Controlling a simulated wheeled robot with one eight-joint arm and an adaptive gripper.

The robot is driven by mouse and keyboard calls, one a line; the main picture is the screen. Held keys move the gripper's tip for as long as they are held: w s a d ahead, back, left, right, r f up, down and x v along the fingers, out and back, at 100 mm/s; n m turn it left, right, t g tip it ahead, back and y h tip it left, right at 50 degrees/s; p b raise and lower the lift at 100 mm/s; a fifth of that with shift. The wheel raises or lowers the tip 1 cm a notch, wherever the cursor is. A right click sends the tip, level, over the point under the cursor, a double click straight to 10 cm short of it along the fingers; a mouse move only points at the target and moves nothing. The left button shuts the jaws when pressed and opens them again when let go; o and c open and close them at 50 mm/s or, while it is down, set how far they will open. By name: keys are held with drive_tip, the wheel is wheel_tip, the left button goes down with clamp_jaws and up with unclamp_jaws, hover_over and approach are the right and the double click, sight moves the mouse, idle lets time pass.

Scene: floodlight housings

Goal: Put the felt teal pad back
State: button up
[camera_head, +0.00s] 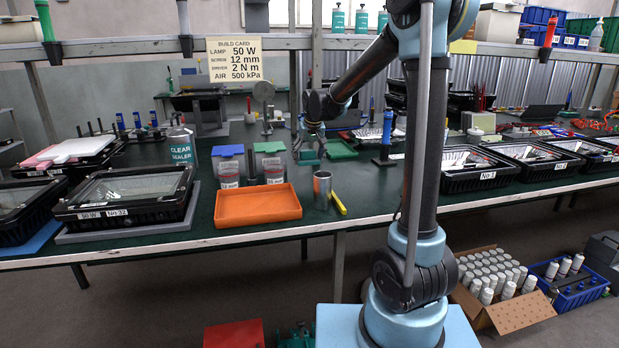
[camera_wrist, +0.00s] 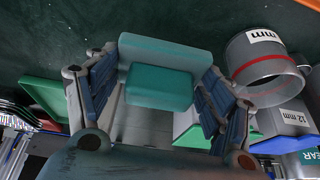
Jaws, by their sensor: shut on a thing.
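The teal pad (camera_wrist: 158,90) is a block with a lighter teal bar along its far side in the wrist view. My gripper (camera_wrist: 160,95) has its blue-padded fingers on both sides of it and is shut on it. In the head view my gripper (camera_head: 311,133) is over the rear middle of the green bench, with the small teal pad (camera_head: 309,155) just below its fingers. I cannot tell whether the pad touches the bench top.
An orange tray (camera_head: 257,207), a metal cup (camera_head: 322,188) and a yellow tool (camera_head: 338,203) are at the front. Labelled bins (camera_head: 229,170) stand left of my gripper. A green tray (camera_head: 342,150) is close on its right. A floodlight housing (camera_head: 128,192) lies further left.

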sight(308, 178)
drive_tip(key=shift+f, duration=3.45)
drive_tip(key=o, duration=1.2)
drive_tip(key=shift+r, duration=0.1)
drive_tip(key=v, duration=1.2)
